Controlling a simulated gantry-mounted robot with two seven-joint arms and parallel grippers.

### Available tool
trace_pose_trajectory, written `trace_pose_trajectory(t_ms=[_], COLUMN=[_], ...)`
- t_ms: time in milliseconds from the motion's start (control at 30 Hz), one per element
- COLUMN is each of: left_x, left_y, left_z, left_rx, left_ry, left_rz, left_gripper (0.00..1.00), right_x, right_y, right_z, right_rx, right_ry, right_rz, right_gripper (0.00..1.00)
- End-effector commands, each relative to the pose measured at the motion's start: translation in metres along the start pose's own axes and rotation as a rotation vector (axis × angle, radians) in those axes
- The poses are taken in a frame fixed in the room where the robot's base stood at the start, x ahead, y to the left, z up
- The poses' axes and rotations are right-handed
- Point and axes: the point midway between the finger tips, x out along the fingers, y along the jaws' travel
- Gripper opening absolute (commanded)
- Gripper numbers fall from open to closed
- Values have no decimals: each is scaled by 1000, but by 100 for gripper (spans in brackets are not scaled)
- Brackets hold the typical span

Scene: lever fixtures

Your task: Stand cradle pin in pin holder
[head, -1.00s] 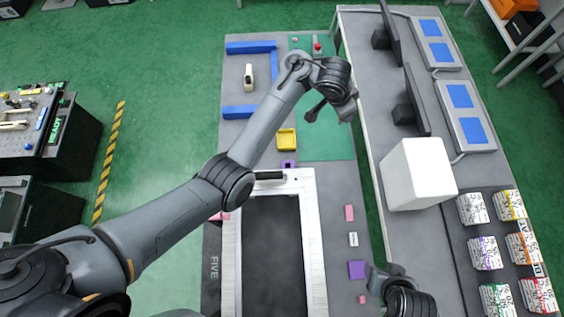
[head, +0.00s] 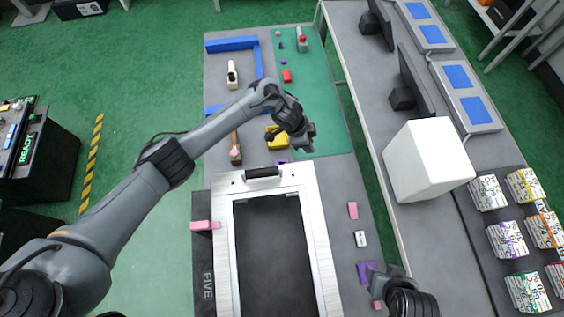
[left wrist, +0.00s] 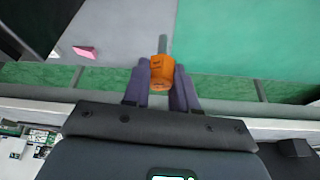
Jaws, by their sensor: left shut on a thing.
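I cannot make out the pin in the head view. A small purple block (head: 282,161), partly hidden, sits by the yellow block; a purple square (head: 364,270) lies near my right gripper (head: 376,272). I cannot tell which thing is the pin holder. My right gripper's opening is unclear.
A framed panel with a black handle (head: 262,173) fills the bench's middle. A yellow block (head: 277,138) and blue rails (head: 232,45) lie beyond it. A pink block (head: 352,210) lies to its right. A white box (head: 425,160) stands on the side table. The green mat (head: 322,110) has free room.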

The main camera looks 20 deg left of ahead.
Motion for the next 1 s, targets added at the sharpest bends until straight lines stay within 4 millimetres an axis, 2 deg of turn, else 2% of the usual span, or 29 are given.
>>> trace_pose_trajectory(t_ms=[33, 200, 400, 667, 1000], left_x=[3, 9, 14, 17, 52], left_y=[3, 12, 19, 22, 22], left_z=[14, 54, 86, 99, 113], left_rx=[-3, -3, -2, -1, -3], left_ry=[-2, -3, 0, 1, 0], left_rz=[1, 0, -1, -1, 1], left_gripper=[0, 0, 0, 0, 0], right_x=[0, 0, 2, 3, 16], right_y=[0, -1, -1, 0, 1], right_z=[0, 0, 0, 1, 6], right_rx=[1, 2, 2, 0, -6], right_ry=[1, 1, 1, 0, -1], right_rz=[-1, -2, -2, -1, 4], right_gripper=[57, 57, 57, 57, 57])
